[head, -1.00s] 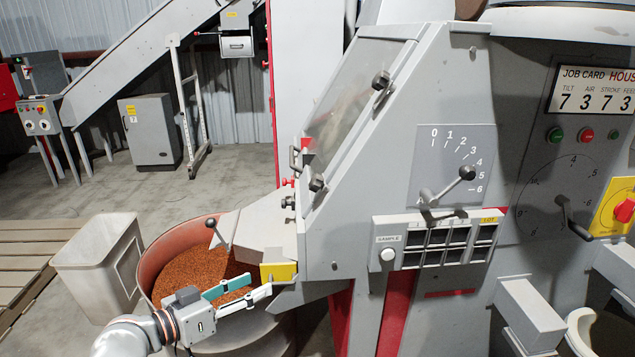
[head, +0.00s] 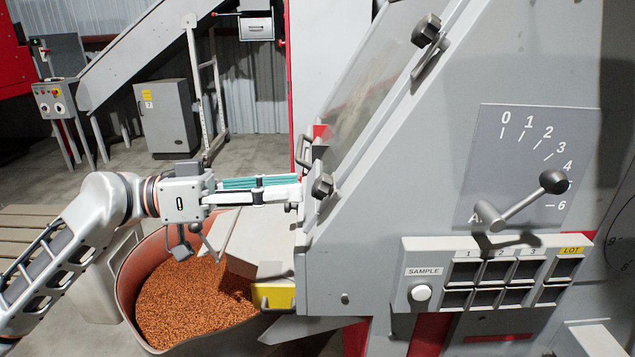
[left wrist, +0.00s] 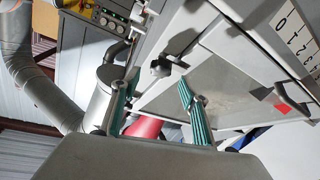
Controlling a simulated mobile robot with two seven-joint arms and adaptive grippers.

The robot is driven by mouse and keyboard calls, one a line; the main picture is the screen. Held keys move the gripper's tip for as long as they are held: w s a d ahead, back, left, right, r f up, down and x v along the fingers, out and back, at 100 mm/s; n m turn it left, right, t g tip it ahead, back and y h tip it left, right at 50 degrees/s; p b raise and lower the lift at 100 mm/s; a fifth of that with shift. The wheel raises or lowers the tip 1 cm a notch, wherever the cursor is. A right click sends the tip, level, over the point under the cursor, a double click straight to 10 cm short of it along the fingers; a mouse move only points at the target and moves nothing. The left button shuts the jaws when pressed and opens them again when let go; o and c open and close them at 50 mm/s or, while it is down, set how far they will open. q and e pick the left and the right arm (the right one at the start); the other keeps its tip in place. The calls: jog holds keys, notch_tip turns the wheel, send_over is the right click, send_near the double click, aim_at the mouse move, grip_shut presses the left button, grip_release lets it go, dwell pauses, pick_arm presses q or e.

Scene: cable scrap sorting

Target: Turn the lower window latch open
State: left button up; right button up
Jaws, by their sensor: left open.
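The lower window latch (head: 322,186) is a dark knob on the slanted window frame of the grey machine, at its lower left corner. My left gripper (head: 298,190) comes in level from the left, its fingers pointing at this latch. The gripper is open and its fingertips are close to the latch; I cannot tell whether they touch it. In the left wrist view the two teal-padded fingers (left wrist: 155,104) stand apart, and a dark knob (left wrist: 160,68), which seems to be the lower latch, shows between and beyond them. The upper latch (head: 427,30) sits higher on the frame. My right gripper is not seen.
A bin of orange-brown granules (head: 190,300) stands below my left gripper, under a grey chute with a yellow block (head: 273,297). A dark handle (head: 303,152) is just above the fingertips. A dial lever (head: 525,200) and a sample panel (head: 490,270) are to the right.

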aim_at(314, 185)
pick_arm(q)
jog(key=shift+w+d+p, duration=0.15)
jog(key=shift+w+d, duration=0.1)
jog(key=shift+d, duration=1.1)
jog(key=shift+w+d+p, duration=0.15)
jog(key=shift+w+d, duration=0.1)
jog(key=shift+d, duration=1.05)
